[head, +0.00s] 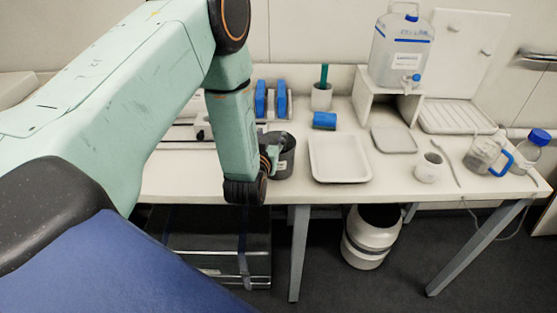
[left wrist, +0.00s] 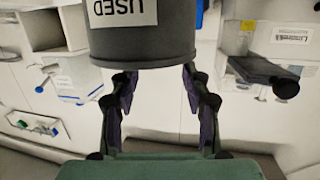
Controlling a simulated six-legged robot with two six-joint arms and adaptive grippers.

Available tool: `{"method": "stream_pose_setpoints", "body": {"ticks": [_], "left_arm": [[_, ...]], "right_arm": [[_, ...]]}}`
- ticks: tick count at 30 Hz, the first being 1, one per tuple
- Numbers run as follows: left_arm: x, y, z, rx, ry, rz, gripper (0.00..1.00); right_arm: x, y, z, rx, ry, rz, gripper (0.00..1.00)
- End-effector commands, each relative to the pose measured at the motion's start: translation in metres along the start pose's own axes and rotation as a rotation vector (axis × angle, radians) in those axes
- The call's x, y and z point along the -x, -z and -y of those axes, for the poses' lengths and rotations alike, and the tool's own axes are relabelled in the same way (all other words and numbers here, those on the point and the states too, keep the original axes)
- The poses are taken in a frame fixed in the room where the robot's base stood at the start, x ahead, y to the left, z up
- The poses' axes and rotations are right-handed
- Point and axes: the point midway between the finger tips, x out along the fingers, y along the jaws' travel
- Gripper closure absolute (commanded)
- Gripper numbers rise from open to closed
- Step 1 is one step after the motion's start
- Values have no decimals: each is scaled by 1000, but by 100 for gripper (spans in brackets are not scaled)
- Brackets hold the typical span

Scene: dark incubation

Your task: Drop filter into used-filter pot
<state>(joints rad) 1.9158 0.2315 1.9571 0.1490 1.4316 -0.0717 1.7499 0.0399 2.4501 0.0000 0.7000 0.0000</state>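The used-filter pot (head: 285,163) is a dark grey cylinder on the white bench, partly hidden behind my left arm in the head view. In the left wrist view the pot (left wrist: 145,42) fills the top middle, its "USED" label upside down. My left gripper (head: 270,152) is beside the pot, mostly hidden by its own wrist. In the left wrist view its two fingers (left wrist: 160,78) are spread apart, with nothing visible between them. The fingertips overlap the pot's edge in the picture; I cannot tell whether they touch it. I cannot make out a filter. My right gripper is not in view.
A white tray (head: 341,177) lies right of the pot. A blue item (head: 325,121) and a cup with a green-handled tool (head: 321,96) stand behind. A water container (head: 401,52), small cup (head: 429,167) and jug (head: 483,155) are farther right. A bin (head: 370,238) stands below.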

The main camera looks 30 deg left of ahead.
Motion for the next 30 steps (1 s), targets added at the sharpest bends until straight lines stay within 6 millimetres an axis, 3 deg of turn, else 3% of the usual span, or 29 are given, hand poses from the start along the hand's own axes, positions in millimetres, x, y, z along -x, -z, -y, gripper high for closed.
{"method": "stream_pose_setpoints", "body": {"ticks": [14,30], "left_arm": [[9,-1,0,0,0,3,44],[104,-1,0,-1,-2,4,44]], "right_arm": [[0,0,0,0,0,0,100],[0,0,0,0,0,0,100]]}}
